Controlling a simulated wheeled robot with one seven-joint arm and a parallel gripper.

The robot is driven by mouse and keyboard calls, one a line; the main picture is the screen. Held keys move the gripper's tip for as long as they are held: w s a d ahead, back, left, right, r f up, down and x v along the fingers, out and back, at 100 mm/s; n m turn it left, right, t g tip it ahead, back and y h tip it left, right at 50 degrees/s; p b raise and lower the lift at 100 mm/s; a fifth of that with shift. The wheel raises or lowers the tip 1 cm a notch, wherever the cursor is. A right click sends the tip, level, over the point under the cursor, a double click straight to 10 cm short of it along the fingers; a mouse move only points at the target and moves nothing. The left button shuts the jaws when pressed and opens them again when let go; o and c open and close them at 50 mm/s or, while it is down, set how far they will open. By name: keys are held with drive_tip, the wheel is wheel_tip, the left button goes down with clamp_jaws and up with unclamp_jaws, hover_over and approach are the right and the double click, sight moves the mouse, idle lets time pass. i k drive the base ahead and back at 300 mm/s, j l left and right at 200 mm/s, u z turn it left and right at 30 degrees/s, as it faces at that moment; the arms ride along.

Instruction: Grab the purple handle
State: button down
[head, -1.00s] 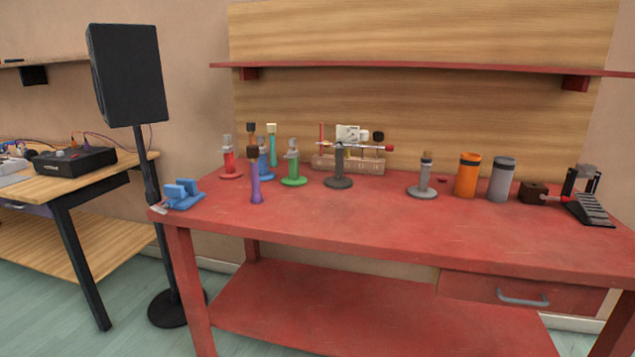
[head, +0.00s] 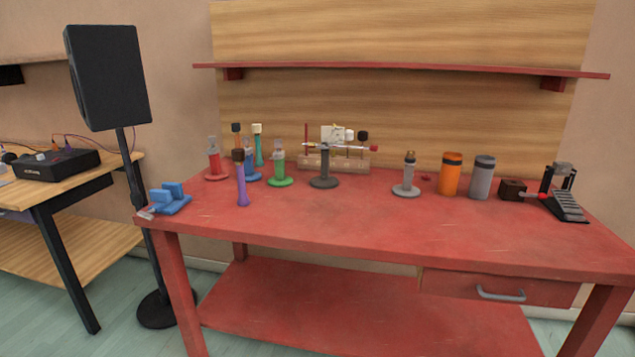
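The purple handle (head: 242,187) belongs to a mallet-like tool with a dark brown head (head: 239,155). It stands upright, head up, on the left part of the red workbench (head: 330,225), in front of the other upright tools. Nothing covers it in the head view. My gripper is not in view, and nothing is seen touching the handle.
Red (head: 214,162) and green (head: 280,168) stands are close behind the handle. A blue block holder (head: 171,199) is at the bench's left corner. Orange (head: 451,174) and grey (head: 482,178) canisters stand right. A speaker (head: 108,78) on a pole is left of the bench. The bench front is clear.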

sight(243, 200)
drive_tip(key=i+j+z, duration=0.1)
drive_tip(key=i, duration=0.4)
drive_tip(key=i+j+z, duration=0.1)
drive_tip(key=i+j, duration=0.2)
drive_tip(key=i, duration=0.25)
drive_tip(key=i+j+z, duration=0.1)
drive_tip(key=i+j, duration=0.2)
drive_tip(key=i, duration=0.2)
drive_tip(key=i+j+z, duration=0.1)
drive_tip(key=i+j, duration=0.2)
drive_tip(key=i, duration=0.15)
